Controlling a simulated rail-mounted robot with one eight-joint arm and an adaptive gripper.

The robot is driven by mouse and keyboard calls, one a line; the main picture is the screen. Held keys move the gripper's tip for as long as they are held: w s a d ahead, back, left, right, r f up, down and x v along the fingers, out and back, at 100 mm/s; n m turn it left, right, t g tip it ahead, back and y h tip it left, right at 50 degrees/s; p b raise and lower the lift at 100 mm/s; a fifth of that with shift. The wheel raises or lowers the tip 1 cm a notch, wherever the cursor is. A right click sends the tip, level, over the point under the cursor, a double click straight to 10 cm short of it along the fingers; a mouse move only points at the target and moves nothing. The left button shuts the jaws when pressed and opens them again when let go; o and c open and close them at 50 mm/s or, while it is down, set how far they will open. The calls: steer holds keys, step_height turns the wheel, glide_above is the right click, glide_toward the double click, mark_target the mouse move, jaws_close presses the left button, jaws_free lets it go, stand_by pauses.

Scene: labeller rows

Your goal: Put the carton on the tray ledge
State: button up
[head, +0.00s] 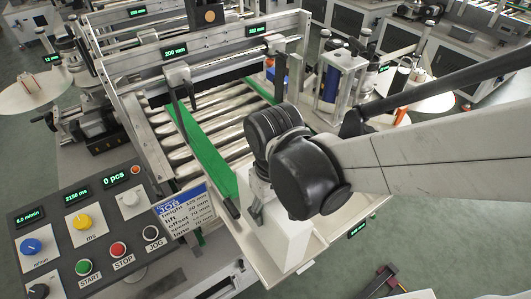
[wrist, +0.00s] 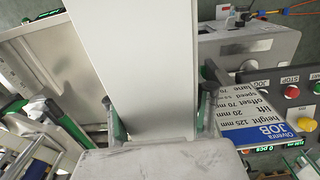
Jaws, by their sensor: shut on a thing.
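The carton (head: 290,248) is a plain white box. My gripper (head: 257,212) is shut on it in the head view, with the wrist covering part of its top. In the wrist view the carton (wrist: 145,50) fills the middle between the two fingers of my gripper (wrist: 160,112). The cream tray ledge (head: 345,218) lies at the front right end of the machine, beside and partly behind the carton. A cream panel with a raised rim, seemingly the ledge (wrist: 55,75), shows left of the carton in the wrist view. Whether the carton touches the ledge cannot be told.
A control panel (head: 85,235) with knobs and buttons stands at the left. A job card (head: 185,212) sits between it and the carton. A roller conveyor (head: 205,125) with green side guides (head: 212,160) lies behind. Blue and grey posts (head: 330,85) stand behind the ledge.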

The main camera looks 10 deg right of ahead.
steer(key=w+d+f, duration=0.1)
steer(key=w+f, duration=0.3)
steer(key=f, duration=0.2)
steer(key=shift+w+f, duration=0.2)
steer(key=shift+f, duration=0.2)
steer(key=shift+d+f, duration=0.1)
steer(key=shift+f, duration=0.05)
steer(key=o, duration=1.4)
step_height(320, 180, up, 12)
steer(key=s+d+r+m+t, duration=0.2)
steer(key=d+r+m+t, duration=0.3)
steer(key=d, duration=0.8)
step_height(320, 180, up, 4)
steer(key=shift+s+f+t+p, duration=0.2)
steer(key=shift+t+p, duration=0.2)
steer(key=shift+t, duration=0.7)
steer(key=shift+d, duration=0.1)
